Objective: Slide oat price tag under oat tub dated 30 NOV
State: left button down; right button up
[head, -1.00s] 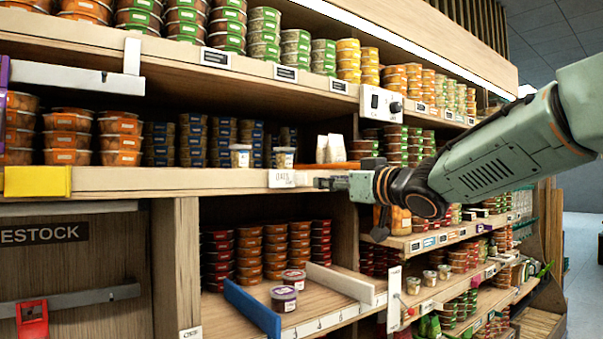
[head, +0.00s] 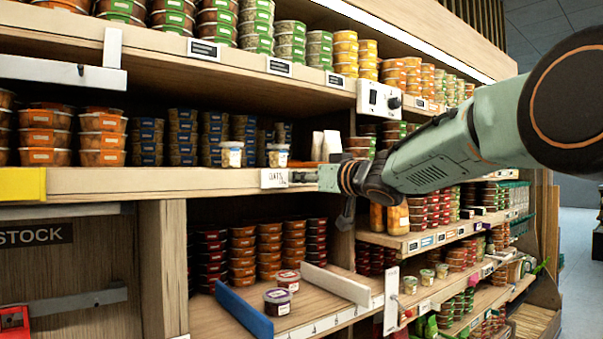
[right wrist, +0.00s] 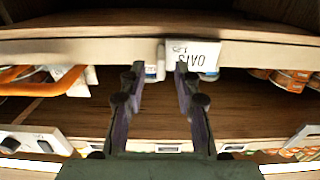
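The white OATS price tag (head: 274,179) is on the front edge of the middle shelf (head: 120,181). It shows upside down in the right wrist view (right wrist: 192,53). Two small pale-lidded tubs stand on the shelf just behind, the left tub (head: 231,155) and the right tub (head: 278,156). Their dates are too small to read. My right gripper (right wrist: 158,72) points at the shelf edge, its fingers apart, with one fingertip close to or over the tag's edge; contact cannot be told. In the head view its fingertips are right of the tag. My left gripper is not in view.
White cups (head: 331,145) stand right of the tubs, near an orange strip. A white control box (head: 378,99) hangs from the upper shelf edge above my right arm. A blue divider (head: 243,312) and a purple-lidded tub (head: 277,302) are on the shelf below.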

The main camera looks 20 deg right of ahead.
jog(key=shift+a+r, duration=0.45)
jog(key=shift+w+d+f, duration=0.15)
jog(key=shift+w+f, duration=0.1)
jog(key=shift+w, duration=0.2)
jog(key=shift+w+d+f, duration=0.1)
jog(key=shift+w+f, duration=0.15)
jog(key=shift+w, duration=0.2)
jog(key=c, duration=0.4)
jog(key=shift+c, duration=1)
jog(key=shift+s, duration=0.1)
grip_shut()
jog(key=shift+s+a+r, duration=0.15)
jog(key=shift+s+r, duration=0.05)
jog(key=shift+r, duration=0.1)
